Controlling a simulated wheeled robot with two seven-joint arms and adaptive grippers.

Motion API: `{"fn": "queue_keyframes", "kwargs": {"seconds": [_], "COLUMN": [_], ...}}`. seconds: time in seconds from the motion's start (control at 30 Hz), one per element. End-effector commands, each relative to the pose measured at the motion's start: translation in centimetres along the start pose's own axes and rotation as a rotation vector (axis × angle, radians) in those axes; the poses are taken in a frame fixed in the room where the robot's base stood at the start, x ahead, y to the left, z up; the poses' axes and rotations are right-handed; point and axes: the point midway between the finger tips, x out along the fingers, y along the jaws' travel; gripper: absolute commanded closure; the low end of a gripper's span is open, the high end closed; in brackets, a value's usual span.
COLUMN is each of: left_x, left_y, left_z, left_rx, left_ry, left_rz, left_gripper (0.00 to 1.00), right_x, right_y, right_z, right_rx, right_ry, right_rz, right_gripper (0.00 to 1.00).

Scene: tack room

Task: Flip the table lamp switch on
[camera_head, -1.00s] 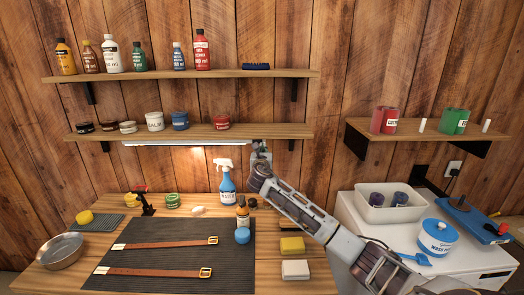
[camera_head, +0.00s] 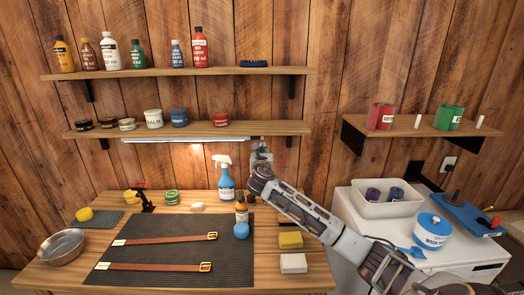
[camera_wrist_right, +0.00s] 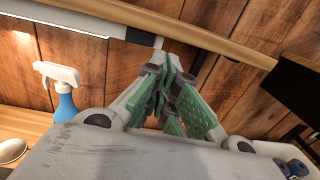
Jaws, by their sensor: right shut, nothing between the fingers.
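The lamp is a slim bar light (camera_head: 185,140) under the lower wall shelf; a warm glow shows on the boards below it. In the right wrist view the bar (camera_wrist_right: 65,20) is bright white, with a grey and dark end piece (camera_wrist_right: 155,42) at its right. I cannot make out the switch or its position. My right gripper (camera_head: 258,143) is raised at the bar's right end, just under the shelf. In the right wrist view its green-padded fingers (camera_wrist_right: 162,80) are shut and empty, pointing at the end piece; whether they touch it is unclear. My left gripper is out of view.
A blue spray bottle (camera_head: 226,180) stands left of my right arm. The bench (camera_head: 285,280) below holds a dark mat (camera_head: 175,252) with two leather straps. A right-hand wall shelf (camera_head: 415,125) and a white cabinet with a tub (camera_head: 385,208) lie to the right.

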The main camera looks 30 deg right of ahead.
Motion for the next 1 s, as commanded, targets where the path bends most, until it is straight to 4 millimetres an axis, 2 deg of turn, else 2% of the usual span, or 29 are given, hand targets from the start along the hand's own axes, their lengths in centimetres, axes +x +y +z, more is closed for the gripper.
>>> {"fn": "queue_keyframes", "kwargs": {"seconds": [0.6, 1.0], "left_x": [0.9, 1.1], "left_y": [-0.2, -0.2], "left_z": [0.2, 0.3], "left_rx": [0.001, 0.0], "left_ry": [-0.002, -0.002], "left_rz": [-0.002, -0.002], "left_gripper": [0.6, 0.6], "right_x": [-5.6, -6.8], "right_y": [-1.2, -1.4], "right_z": [-0.1, -0.1], "right_rx": [-0.001, -0.001], "right_ry": [0.001, 0.001], "right_rz": [0.001, 0.0], "right_gripper": [1.0, 1.0]}}
